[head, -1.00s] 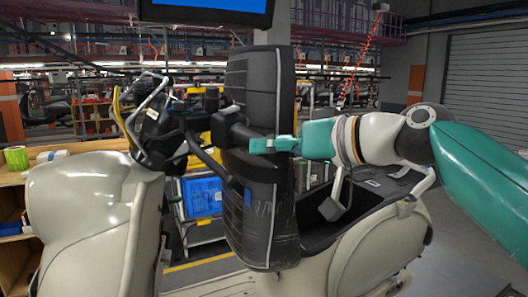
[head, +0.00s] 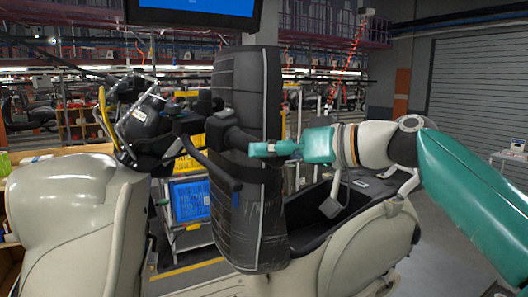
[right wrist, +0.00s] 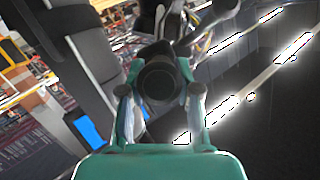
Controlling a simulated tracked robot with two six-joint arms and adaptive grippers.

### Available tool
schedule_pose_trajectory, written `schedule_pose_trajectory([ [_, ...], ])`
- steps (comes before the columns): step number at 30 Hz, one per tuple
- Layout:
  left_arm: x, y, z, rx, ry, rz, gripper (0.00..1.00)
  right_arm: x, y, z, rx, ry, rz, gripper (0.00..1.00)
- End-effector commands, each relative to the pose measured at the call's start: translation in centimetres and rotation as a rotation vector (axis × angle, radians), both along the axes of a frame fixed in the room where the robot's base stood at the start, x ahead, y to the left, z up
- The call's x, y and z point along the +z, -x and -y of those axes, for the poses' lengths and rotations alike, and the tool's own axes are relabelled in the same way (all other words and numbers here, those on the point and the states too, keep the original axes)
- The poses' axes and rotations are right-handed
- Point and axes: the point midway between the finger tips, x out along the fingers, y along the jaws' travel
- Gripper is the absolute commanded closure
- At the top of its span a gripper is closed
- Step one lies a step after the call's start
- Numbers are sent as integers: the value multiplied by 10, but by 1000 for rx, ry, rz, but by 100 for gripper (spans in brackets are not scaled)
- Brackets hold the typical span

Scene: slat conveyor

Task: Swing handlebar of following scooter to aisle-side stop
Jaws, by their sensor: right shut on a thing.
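The following scooter has a cream front body (head: 75,205) at the left of the head view. Its dark handlebar (head: 190,125) runs to the right across the front of a tall black ribbed panel (head: 245,85). My right gripper (head: 262,149) comes in from the right and is shut on the handlebar's near black grip (head: 240,139). In the right wrist view the round grip end (right wrist: 160,80) sits between the two fingers of my right gripper (right wrist: 160,95). My left gripper is not in view.
The scooter's cream rear body (head: 370,245) and open dark seat well (head: 310,225) lie below my right arm. A blue bin (head: 190,200) stands on a rack behind.

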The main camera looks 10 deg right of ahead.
Motion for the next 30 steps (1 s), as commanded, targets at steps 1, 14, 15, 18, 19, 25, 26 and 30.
schedule_pose_trajectory([
  [1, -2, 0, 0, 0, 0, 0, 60, -7, -4, 3, 9, 5, -3, 100],
  [14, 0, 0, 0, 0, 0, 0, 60, -14, -18, 15, 68, -5, 29, 100],
  [15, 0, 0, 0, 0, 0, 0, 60, -14, -18, 15, 68, -5, 30, 100],
  [18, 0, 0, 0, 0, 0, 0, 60, -14, -17, 15, 68, -5, 30, 100],
  [19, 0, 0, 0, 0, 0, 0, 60, -14, -17, 15, 68, -5, 29, 100],
  [25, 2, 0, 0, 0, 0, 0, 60, -15, -20, 17, 74, -7, 30, 100],
  [26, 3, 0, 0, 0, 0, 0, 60, -16, -21, 17, 77, -8, 31, 100],
  [30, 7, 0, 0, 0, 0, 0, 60, -19, -28, 22, 102, -12, 43, 100],
])
